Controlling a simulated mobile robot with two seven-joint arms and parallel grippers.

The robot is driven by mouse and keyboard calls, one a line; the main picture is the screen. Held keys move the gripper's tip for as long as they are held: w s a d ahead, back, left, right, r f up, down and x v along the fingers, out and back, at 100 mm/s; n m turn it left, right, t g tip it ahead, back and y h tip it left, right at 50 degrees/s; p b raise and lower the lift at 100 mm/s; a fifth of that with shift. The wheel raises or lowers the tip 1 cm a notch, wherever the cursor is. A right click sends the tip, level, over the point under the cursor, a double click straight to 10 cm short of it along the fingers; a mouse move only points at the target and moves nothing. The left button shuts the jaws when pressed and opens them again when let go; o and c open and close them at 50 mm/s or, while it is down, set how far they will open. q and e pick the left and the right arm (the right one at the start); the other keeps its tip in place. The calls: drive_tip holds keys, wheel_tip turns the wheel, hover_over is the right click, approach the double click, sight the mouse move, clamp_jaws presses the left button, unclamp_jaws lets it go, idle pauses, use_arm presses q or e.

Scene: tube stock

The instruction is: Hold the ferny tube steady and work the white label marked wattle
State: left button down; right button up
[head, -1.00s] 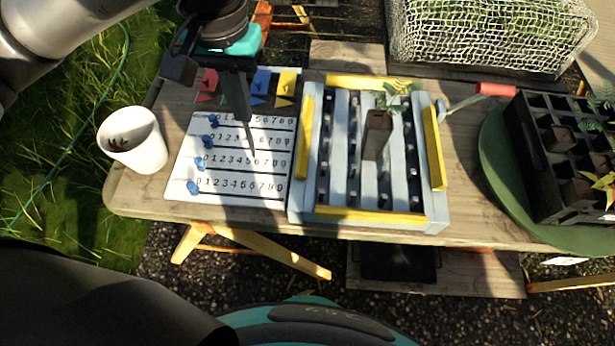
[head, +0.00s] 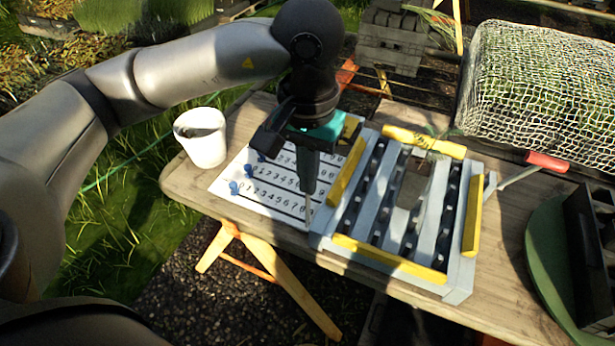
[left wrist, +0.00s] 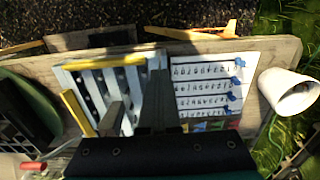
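The ferny tube (head: 412,188) is a brown square tube standing in the slots of a grey-blue rack (head: 458,296). Its green fern (head: 436,133) leans over the yellow strip at the rack's far side. My left gripper (head: 308,215) points down over the seam between the rack and a white number board (head: 262,196), left of the tube and apart from it. I cannot make out a white label marked wattle. My right gripper is not in view.
A white mug (head: 203,140) stands at the table's left end. Blue pegs (head: 234,187) sit along the board. Yellow strips (head: 390,258) edge the rack. A red-handled tool (head: 546,161), a green disc (head: 548,258) and a black crate (head: 592,240) are at the right.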

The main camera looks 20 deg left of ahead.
use_arm(q)
drive_tip(key=w+d+r+n, duration=0.4)
drive_tip(key=w+d+n, duration=0.3)
drive_tip(key=w, duration=0.3)
drive_tip(key=w+d+r+n, duration=0.5)
drive_tip(key=w+d+n, duration=0.3)
drive_tip(key=w+n, duration=0.2)
drive_tip(key=shift+d+r, duration=0.15)
drive_tip(key=shift+r, duration=0.15)
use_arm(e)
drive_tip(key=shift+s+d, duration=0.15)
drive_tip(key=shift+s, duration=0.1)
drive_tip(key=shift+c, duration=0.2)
